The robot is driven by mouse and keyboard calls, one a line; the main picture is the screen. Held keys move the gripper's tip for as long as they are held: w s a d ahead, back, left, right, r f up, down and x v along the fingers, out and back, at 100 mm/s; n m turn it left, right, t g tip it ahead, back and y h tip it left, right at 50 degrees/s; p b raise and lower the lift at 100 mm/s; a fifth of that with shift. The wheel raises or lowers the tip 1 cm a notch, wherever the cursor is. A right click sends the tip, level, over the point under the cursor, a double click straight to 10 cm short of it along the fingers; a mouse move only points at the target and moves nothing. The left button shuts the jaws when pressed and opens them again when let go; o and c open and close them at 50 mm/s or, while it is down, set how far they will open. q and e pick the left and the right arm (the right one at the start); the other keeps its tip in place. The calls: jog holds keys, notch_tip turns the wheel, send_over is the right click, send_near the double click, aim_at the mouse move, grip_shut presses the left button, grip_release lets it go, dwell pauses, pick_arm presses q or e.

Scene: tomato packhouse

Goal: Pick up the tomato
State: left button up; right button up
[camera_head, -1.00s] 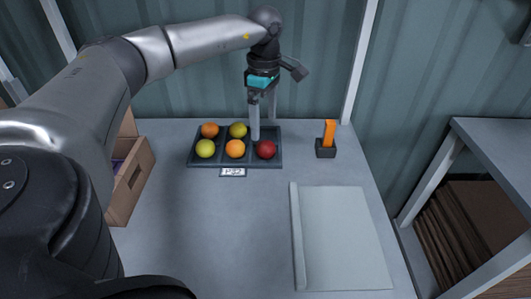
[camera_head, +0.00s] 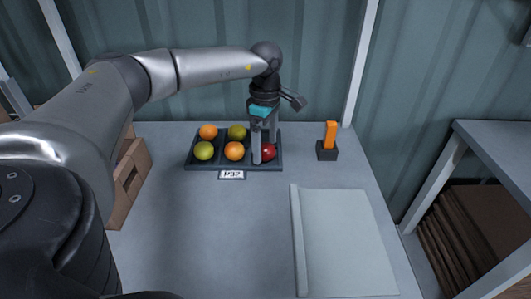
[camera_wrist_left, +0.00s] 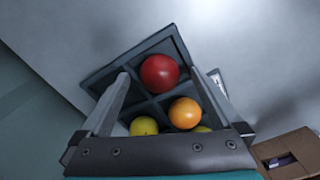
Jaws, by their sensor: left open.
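A dark compartment tray (camera_head: 210,167) stands on the table and holds several round tomatoes. The red tomato (camera_head: 269,152) sits in its front right compartment. An orange tomato (camera_head: 235,151) and a yellow-green one (camera_head: 203,151) share the front row; another orange one (camera_head: 208,131) and an olive one (camera_head: 237,132) are behind. My left gripper (camera_head: 264,150) points down at the red tomato, open, and one finger partly hides it. In the left wrist view the red tomato (camera_wrist_left: 160,72) shows between the fingertips (camera_wrist_left: 160,76); contact cannot be told. My right gripper is not in view.
A label card (camera_head: 232,174) lies before the tray. A black holder with an orange item (camera_head: 330,136) stands to its right. A pale flat sheet (camera_head: 345,240) lies at front right. A cardboard box (camera_head: 125,190) is at left. The table's middle front is clear.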

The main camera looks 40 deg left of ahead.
pick_arm(q)
jog(key=c, duration=1)
jog(key=shift+r, duration=0.1)
